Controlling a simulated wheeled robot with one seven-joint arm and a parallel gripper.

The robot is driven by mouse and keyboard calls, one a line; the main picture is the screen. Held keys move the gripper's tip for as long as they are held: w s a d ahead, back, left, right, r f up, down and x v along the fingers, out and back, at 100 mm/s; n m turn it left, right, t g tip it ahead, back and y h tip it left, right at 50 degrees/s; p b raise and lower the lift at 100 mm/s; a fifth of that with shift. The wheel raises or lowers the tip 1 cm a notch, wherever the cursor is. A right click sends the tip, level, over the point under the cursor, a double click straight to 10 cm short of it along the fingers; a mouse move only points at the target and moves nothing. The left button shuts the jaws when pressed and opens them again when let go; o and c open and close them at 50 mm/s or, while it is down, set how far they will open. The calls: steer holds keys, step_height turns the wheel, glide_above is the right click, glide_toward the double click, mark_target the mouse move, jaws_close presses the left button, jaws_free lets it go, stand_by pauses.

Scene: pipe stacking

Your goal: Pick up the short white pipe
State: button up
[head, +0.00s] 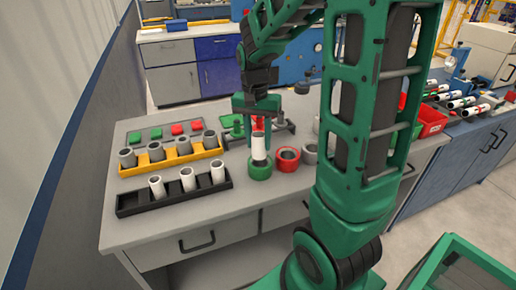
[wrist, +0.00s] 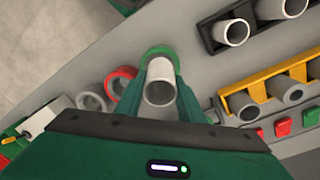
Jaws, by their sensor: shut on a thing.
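My gripper (head: 258,122) is shut on a short white pipe (head: 259,147), which stands upright between the fingers. In the wrist view the white pipe (wrist: 160,82) shows its round open end, with green fingers on both sides. The pipe's lower end is at the opening of a green ring-shaped fitting (head: 260,168) on the table; I cannot tell whether it sits inside or just above it. Part of the green fitting (wrist: 158,52) shows behind the pipe in the wrist view.
A red ring fitting (head: 288,159) is close on the right, with grey ones beyond. Left are a black tray (head: 132,209) with white pipes and a yellow tray (head: 131,171) with grey pipes. A dark blue partition (head: 75,130) borders the table's left side.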

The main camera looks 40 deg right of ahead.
steer(key=s+a+r, duration=0.3)
steer(key=a+r, duration=0.3)
steer(key=a, duration=0.5)
steer(key=shift+r, duration=0.25)
steer(key=shift+w+d, duration=0.1)
steer(key=shift+d, duration=0.1)
steer(key=d+m, duration=0.1)
steer(key=d, duration=0.3)
steer(key=d+m, duration=0.2)
steer(key=d, duration=0.2)
steer(key=w+d+f+m, duration=0.1)
steer(key=d+m, duration=0.1)
steer(key=d, duration=0.2)
steer(key=shift+w+f, duration=0.1)
steer(key=s+d+m, duration=0.2)
steer(key=d+m, duration=0.1)
steer(key=d, duration=0.5)
step_height(320, 180, down, 8)
steer(key=shift+w+d+h, duration=0.2)
steer(key=shift+d+h, duration=0.05)
steer(key=shift+h, duration=0.05)
steer(key=shift+f, duration=0.6)
